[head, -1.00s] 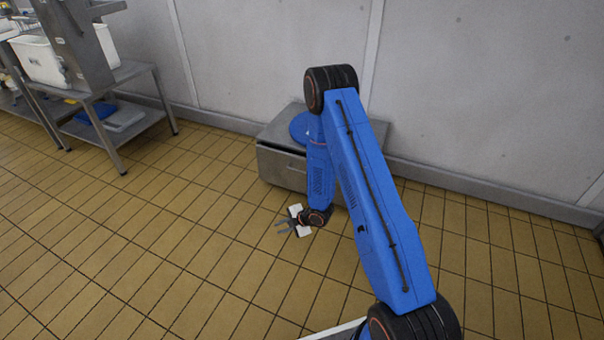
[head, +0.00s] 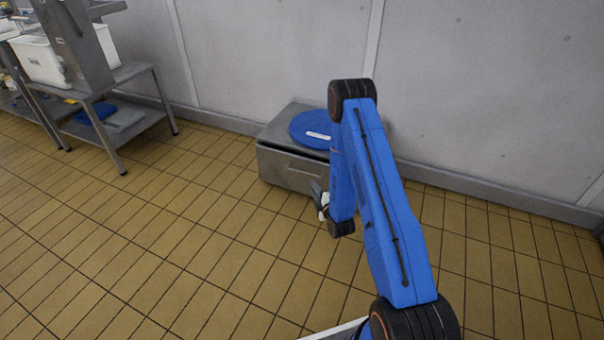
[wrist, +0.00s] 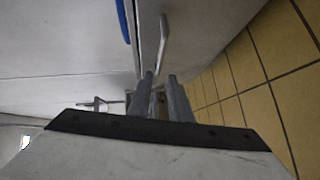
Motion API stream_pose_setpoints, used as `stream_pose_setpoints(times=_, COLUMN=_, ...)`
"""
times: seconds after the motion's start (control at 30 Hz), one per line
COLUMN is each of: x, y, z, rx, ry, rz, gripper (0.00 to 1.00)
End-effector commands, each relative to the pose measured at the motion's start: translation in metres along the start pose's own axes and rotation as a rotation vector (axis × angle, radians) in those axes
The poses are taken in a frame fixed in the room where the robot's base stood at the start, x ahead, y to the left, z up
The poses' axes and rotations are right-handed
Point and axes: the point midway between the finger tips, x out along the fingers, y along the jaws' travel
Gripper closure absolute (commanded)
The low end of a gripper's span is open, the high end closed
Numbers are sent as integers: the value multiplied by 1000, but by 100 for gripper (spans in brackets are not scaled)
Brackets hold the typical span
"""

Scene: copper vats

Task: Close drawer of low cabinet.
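The low cabinet (head: 285,127) is a grey metal box standing on the floor against the wall. Its drawer front (head: 275,168) faces me and has a bar handle (head: 304,168). A dark seam runs along the front's top edge; I cannot tell how far out the drawer is. My gripper (head: 318,190) is in front of the drawer's right part, partly hidden by my arm. In the wrist view, the two fingers of my gripper (wrist: 161,76) are apart with nothing seen between them. Their tips are near one end of the handle (wrist: 163,45); contact is unclear.
A blue round lid (head: 312,130) with a white label lies on the cabinet. A steel table (head: 135,72) with a lower shelf and a white bin (head: 38,60) stands at the left. The tiled floor (head: 180,230) is clear in front. The wall (head: 480,90) is close behind.

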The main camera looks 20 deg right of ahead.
Motion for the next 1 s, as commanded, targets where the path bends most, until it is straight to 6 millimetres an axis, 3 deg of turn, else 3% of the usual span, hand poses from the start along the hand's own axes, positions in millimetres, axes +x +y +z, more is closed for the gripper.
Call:
stream_pose_setpoints(times=0.6, x=110, y=0, z=0, rx=0, ry=1, rz=1, gripper=82)
stream_pose_setpoints(times=0.8, x=136, y=0, z=-1, rx=0, ry=1, rz=0, gripper=82)
stream_pose_setpoints(times=1.0, x=148, y=-1, z=-1, rx=1, ry=1, rz=-2, gripper=82)
